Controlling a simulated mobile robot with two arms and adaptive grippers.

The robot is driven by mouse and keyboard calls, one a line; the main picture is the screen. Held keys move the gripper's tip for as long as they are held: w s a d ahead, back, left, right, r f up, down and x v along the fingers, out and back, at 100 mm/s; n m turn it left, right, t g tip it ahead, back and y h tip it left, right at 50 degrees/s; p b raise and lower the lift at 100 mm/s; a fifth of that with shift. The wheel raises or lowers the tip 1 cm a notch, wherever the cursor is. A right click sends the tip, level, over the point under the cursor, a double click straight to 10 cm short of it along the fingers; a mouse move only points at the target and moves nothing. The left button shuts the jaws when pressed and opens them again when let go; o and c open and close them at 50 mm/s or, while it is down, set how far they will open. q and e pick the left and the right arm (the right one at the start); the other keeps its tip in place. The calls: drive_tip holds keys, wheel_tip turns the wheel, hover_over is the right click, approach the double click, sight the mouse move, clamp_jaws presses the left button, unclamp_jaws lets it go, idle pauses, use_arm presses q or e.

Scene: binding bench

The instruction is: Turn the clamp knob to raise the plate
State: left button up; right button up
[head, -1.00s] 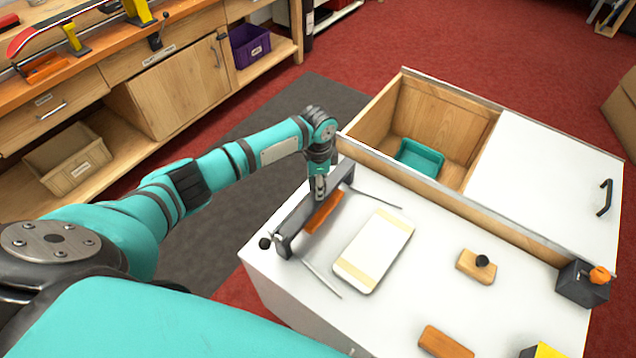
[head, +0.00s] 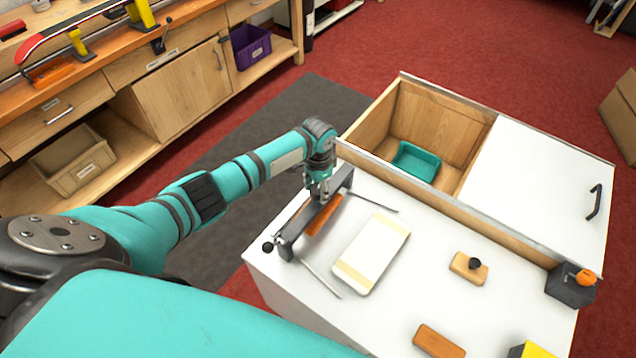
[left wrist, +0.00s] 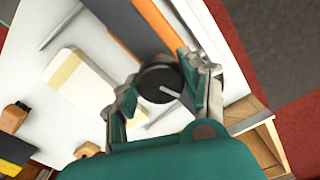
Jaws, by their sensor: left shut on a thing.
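The clamp is a dark grey bar frame (head: 287,237) on the white bench top, with an orange strip (head: 326,214) along its side that looks like the plate. My left gripper (head: 318,194) points down at the middle of the bar. In the left wrist view, its fingers (left wrist: 165,86) are shut on a round black clamp knob (left wrist: 158,80) with a pale pointer line on top, one finger on each side. The knob is hidden by the gripper in the head view. Any gap under the plate cannot be made out. My right gripper is not in view.
A wooden block with a black knob (head: 469,267), an orange-brown block (head: 438,341) and a dark box with an orange knob (head: 570,287) stand to the right. A teal tray (head: 416,161) sits in the open compartment.

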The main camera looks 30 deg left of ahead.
sight(318, 189)
use_arm(q)
drive_tip(key=n+p, duration=0.1)
drive_tip(key=n, duration=0.1)
drive_tip(key=n+p, duration=0.2)
drive_tip(key=shift+s+d, duration=0.15)
drive_tip(key=shift+s, duration=0.05)
drive_tip(key=shift+o, duration=0.2)
drive_tip(key=shift+s+f+n+p, duration=0.15)
drive_tip(key=shift+n+p, duration=0.55)
drive_tip(key=shift+n, duration=0.8)
drive_tip(key=shift+f, duration=0.1)
drive_tip(key=shift+c, duration=0.2)
drive_tip(key=o, duration=0.9)
drive_tip(key=shift+c, duration=0.2)
drive_tip(key=o, duration=0.3)
drive_tip(key=shift+w, duration=0.3)
drive_tip(key=shift+o, duration=0.2)
drive_tip(key=shift+r, duration=0.2)
wheel_tip(318, 189, up, 12)
drive_tip(key=shift+f, duration=0.15)
